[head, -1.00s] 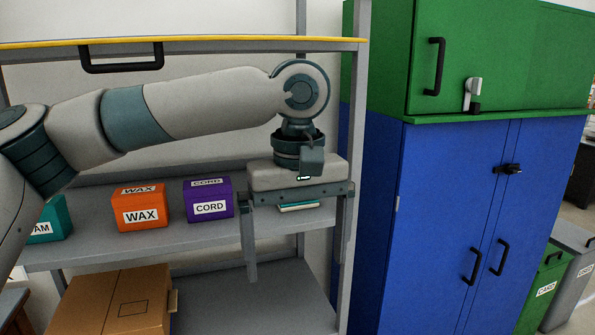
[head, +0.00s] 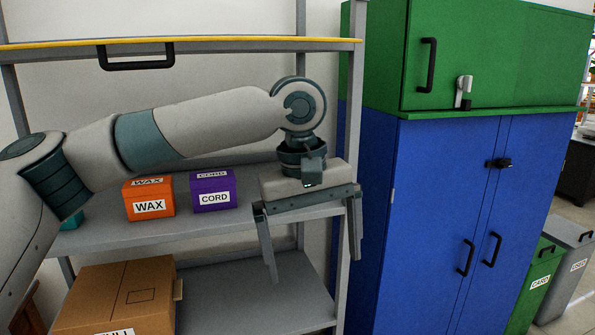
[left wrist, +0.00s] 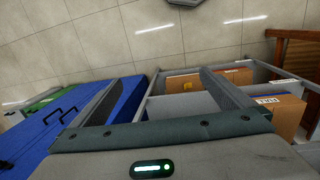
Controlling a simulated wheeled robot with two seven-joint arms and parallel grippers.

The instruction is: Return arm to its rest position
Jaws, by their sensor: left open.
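My left arm reaches in from the left in the head view, in front of the metal shelf rack. Its gripper (head: 315,268) points down with its two fingers wide apart and nothing between them. It hangs in front of the right end of the middle shelf, close to the right-hand upright. In the left wrist view the two open fingers (left wrist: 158,80) also show with nothing held. My right gripper does not show.
The rack's middle shelf (head: 110,238) holds an orange WAX box (head: 148,198), a purple CORD box (head: 213,192) and a partly hidden teal box (head: 72,221). A cardboard box (head: 115,298) is below. A blue cabinet (head: 430,210) stands close right, under a green cupboard (head: 500,60).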

